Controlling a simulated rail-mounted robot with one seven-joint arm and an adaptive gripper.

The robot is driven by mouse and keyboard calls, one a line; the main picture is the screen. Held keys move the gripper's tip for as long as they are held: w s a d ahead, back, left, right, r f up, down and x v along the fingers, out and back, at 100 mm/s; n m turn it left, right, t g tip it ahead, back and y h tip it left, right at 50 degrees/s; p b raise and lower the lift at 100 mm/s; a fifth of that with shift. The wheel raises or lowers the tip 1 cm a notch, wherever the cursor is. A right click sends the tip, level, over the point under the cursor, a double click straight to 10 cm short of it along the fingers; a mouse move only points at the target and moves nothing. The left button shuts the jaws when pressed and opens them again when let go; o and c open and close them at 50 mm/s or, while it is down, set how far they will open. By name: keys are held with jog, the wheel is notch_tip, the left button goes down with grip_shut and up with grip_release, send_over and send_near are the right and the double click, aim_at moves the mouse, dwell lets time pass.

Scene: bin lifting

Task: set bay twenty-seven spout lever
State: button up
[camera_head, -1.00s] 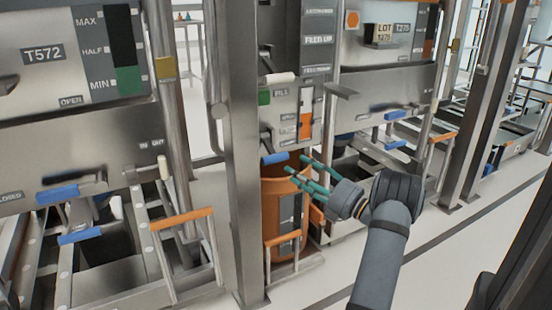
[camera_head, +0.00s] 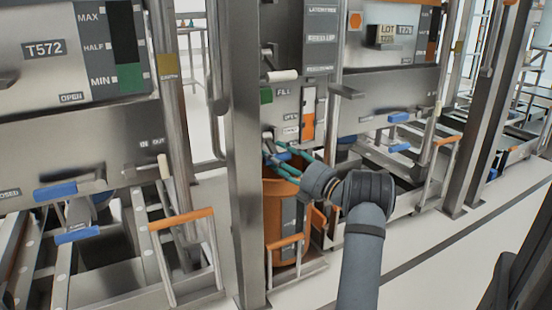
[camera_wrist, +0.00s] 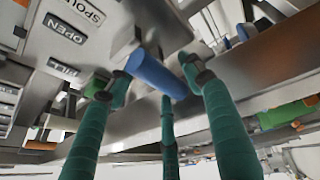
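The blue-handled spout lever (camera_wrist: 155,74) sits on the grey panel of the middle bay. In the wrist view it lies between the spread fingertips of my gripper (camera_wrist: 155,85). Clear gaps show on both sides, and no finger is closed on it. In the head view my gripper (camera_head: 272,162), with teal fingers, is at the lever below the FILL panel (camera_head: 290,110). The fingers partly cover the lever there. Labels "SPOUT" and "OPEN" show upside down on the panel in the wrist view.
An orange bin (camera_head: 277,215) stands below the lever, with an orange-topped rail (camera_head: 285,243) in front. A steel post (camera_head: 243,200) stands just left. The left bay (camera_head: 75,135) and right bay have their own blue handles. The floor at lower right is clear.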

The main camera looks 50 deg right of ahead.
jog(key=shift+c, duration=1.3)
